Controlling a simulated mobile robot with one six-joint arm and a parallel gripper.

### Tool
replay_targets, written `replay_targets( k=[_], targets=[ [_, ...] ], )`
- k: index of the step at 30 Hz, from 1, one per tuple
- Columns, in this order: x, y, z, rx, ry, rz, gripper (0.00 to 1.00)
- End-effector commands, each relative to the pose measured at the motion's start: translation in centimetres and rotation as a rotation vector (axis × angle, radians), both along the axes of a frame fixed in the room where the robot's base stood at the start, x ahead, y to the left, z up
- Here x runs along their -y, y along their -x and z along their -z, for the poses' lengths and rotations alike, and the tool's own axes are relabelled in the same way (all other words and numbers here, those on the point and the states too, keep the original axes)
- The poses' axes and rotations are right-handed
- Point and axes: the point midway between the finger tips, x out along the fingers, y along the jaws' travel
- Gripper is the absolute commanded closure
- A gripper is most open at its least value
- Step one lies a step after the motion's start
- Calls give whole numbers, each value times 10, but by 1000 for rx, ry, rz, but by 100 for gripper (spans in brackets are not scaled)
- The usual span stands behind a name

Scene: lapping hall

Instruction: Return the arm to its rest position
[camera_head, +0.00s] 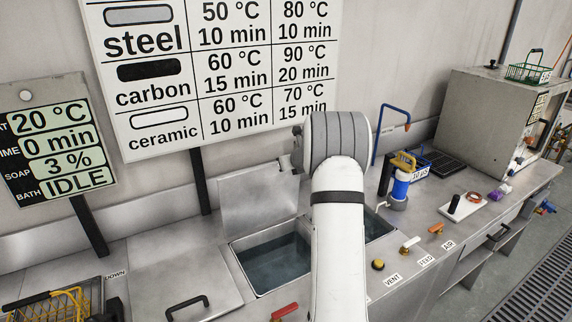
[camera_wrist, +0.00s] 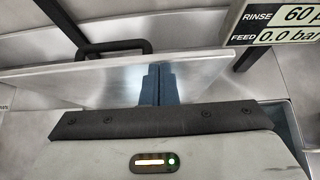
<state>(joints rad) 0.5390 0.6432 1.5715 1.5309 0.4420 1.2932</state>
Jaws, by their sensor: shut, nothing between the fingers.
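My gripper (camera_wrist: 157,72) shows in the wrist view as two dark blue fingers pressed together, with nothing between them. A metal lid panel (camera_wrist: 215,68) with a black handle lies beyond the fingertips; I cannot tell how far apart they are. In the head view my white arm rises in the middle, in front of the sink, and its bulky grey-capped joint covers part of the wall chart. My gripper is hidden there.
The open sink (camera_head: 236,246) holds water; a raised lid (camera_head: 258,200) stands behind it. A closed lid (camera_head: 165,265) is left. A yellow wire basket (camera_head: 65,303) sits at lower left. A blue filter (camera_head: 400,188), valves and a grey cabinet (camera_head: 487,125) stand right.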

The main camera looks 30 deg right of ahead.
Motion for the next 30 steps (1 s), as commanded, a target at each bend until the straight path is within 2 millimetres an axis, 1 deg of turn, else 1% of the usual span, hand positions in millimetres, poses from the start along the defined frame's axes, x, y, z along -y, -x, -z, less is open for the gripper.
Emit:
replay_targets(
  k=[1, 5, 9, 14, 17, 21, 23, 26, 29, 30],
  targets=[
    [0, 1, -10, 1, 0, 0, 100],
    [0, 6, -30, 1, 1, 1, 100],
    [-1, 11, -56, 1, 2, -1, 100],
    [0, 17, -80, 2, 1, 1, 100],
    [0, 20, -87, 0, 1, 0, 100],
    [0, 21, -88, 0, 1, 0, 100],
    [-4, 21, -89, -1, 13, -15, 100],
    [-27, 27, -97, -8, 82, -102, 100],
    [-73, 42, -110, -23, 230, -287, 100],
    [-96, 53, -116, -29, 305, -383, 100]
  ],
)
